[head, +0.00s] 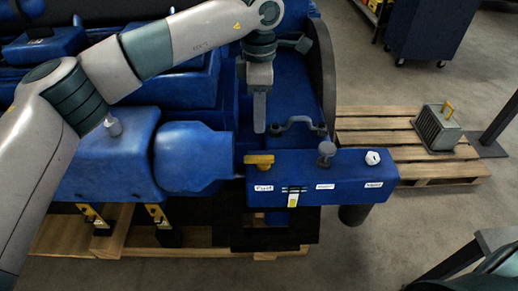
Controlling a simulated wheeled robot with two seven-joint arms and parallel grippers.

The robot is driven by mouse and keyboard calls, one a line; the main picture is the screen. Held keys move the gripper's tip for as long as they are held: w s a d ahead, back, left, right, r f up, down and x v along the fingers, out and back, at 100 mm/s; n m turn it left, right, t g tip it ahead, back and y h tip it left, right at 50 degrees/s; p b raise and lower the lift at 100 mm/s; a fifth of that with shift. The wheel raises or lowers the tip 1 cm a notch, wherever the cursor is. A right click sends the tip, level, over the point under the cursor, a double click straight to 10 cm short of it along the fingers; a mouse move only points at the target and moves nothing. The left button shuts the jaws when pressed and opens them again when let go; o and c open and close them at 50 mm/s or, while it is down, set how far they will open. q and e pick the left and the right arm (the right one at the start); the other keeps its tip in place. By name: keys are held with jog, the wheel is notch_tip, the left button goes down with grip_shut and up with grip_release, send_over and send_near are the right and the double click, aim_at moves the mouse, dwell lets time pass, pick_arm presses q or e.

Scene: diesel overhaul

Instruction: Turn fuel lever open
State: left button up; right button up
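The fuel lever (259,161) is a small yellow handle on top of the blue control box (340,183), at its left end. My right gripper is out of view.
The blue engine (110,155) fills the left. A wooden pallet (385,139) with a grey finned unit (437,128) lies right.

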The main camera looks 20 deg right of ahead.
aim_at(259, 157)
pick_arm(q)
notch_tip(259, 157, down, 12)
jog(key=p, duration=0.5)
jog(key=shift+f, duration=0.2)
jog(key=shift+f+p, duration=0.3)
jog(key=shift+f, duration=0.3)
jog(key=shift+c, duration=0.3)
grip_shut()
